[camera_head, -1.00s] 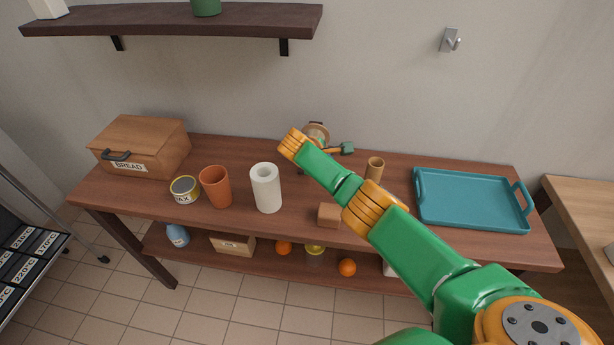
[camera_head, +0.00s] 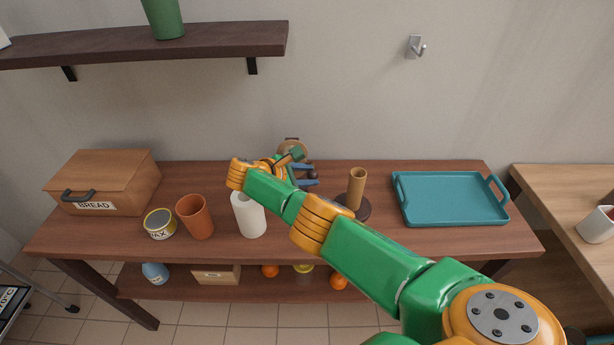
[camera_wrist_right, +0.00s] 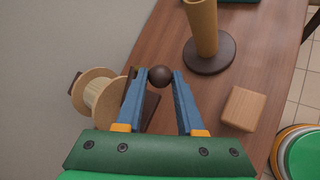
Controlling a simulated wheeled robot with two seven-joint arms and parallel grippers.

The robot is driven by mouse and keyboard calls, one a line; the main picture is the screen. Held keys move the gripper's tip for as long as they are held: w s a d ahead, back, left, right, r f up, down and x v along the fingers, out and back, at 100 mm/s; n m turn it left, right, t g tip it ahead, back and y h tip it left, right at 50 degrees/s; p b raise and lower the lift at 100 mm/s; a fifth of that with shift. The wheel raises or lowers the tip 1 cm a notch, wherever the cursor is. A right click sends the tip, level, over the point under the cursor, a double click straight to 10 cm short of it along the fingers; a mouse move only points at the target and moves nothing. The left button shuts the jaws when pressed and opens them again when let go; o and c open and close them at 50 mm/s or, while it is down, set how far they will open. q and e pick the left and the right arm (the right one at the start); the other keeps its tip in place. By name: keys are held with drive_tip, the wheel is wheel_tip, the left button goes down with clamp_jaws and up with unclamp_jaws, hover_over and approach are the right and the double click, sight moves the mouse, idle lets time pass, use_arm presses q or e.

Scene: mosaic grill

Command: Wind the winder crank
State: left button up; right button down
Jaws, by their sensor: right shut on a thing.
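The winder (camera_head: 292,150) stands near the back edge of the table, partly hidden behind my right arm in the head view. Its wooden spool (camera_wrist_right: 100,92) with pale thread shows at the left of the right wrist view. The dark round crank knob (camera_wrist_right: 159,76) sits between the blue fingertips of my right gripper (camera_wrist_right: 158,82). In the head view my right gripper (camera_head: 309,175) is beside the winder, shut on the knob. The crank arm is mostly hidden by the fingers. My left gripper is not in view.
A paper-towel-like white roll (camera_head: 248,215), an orange cup (camera_head: 195,217) and a tin (camera_head: 160,224) stand left of the arm. A wooden post on a dark base (camera_head: 356,190) and a teal tray (camera_head: 450,200) are to the right. A wooden block (camera_wrist_right: 244,108) lies near the front.

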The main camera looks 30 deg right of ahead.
drive_tip(key=c, duration=0.5)
unclamp_jaws()
drive_tip(key=shift+d, duration=0.1)
drive_tip(key=shift+c, duration=0.2)
drive_tip(key=p+v, duration=0.1)
drive_tip(key=v, duration=0.1)
drive_tip(key=shift+a+r+p, duration=0.25)
drive_tip(key=shift+r+p, duration=0.1)
drive_tip(key=shift+r, duration=0.05)
drive_tip(key=v, duration=0.4)
drive_tip(key=shift+a+f, duration=0.1)
drive_tip(key=shift+a, duration=0.15)
